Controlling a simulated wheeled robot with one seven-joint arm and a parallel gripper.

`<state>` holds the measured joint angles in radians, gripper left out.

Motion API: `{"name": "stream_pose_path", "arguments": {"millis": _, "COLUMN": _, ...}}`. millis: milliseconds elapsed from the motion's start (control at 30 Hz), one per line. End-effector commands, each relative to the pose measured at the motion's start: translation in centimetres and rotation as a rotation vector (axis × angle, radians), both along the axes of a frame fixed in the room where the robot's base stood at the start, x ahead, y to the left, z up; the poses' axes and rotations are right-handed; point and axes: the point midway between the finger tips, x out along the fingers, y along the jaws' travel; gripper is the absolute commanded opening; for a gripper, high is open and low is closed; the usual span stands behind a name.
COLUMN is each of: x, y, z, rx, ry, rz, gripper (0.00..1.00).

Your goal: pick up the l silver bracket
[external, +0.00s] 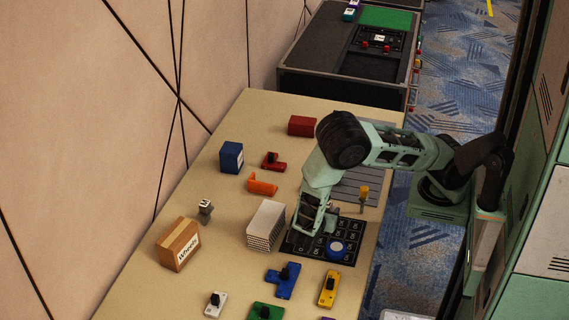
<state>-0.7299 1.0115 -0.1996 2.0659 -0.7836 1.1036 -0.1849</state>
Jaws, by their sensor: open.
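My gripper (312,230) is open and points down over a black board with a grid of white marks (294,247). Its fingertips are small and partly hidden by the arm, and I see nothing held between them. I cannot clearly make out an L-shaped silver bracket. A small grey piece with a light top (205,208) stands on the table left of the gripper, but its shape is too small to tell. A white piece with a black knob (216,304) lies near the front edge of the picture.
A cardboard box (178,245), blue box (231,157), red box (302,126) and several coloured knobbed pieces lie around. The table's far left is clear.

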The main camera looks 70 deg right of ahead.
Motion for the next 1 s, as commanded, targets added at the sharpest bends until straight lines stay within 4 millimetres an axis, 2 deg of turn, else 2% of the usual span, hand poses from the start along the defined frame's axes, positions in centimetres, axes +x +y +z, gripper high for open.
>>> {"name": "stream_pose_path", "arguments": {"millis": 300, "x": -0.1, "y": -4.1, "z": -1.3, "rx": -0.003, "ry": 0.003, "rz": -0.003, "gripper": 0.51}}
{"name": "stream_pose_path", "arguments": {"millis": 633, "x": -0.1, "y": -4.7, "z": -1.7, "rx": 0.000, "ry": -0.001, "rz": 0.000, "gripper": 0.51}}
{"name": "stream_pose_path", "arguments": {"millis": 800, "x": -0.1, "y": -4.7, "z": -1.7, "rx": 0.000, "ry": -0.001, "rz": -0.001, "gripper": 0.04}}
{"name": "stream_pose_path", "arguments": {"millis": 833, "x": -0.1, "y": -4.7, "z": -1.7, "rx": 0.000, "ry": -0.001, "rz": -0.001, "gripper": 0.00}}
{"name": "stream_pose_path", "arguments": {"millis": 1000, "x": -0.1, "y": -4.7, "z": -1.6, "rx": -0.001, "ry": 0.000, "rz": -0.001, "gripper": 0.00}}
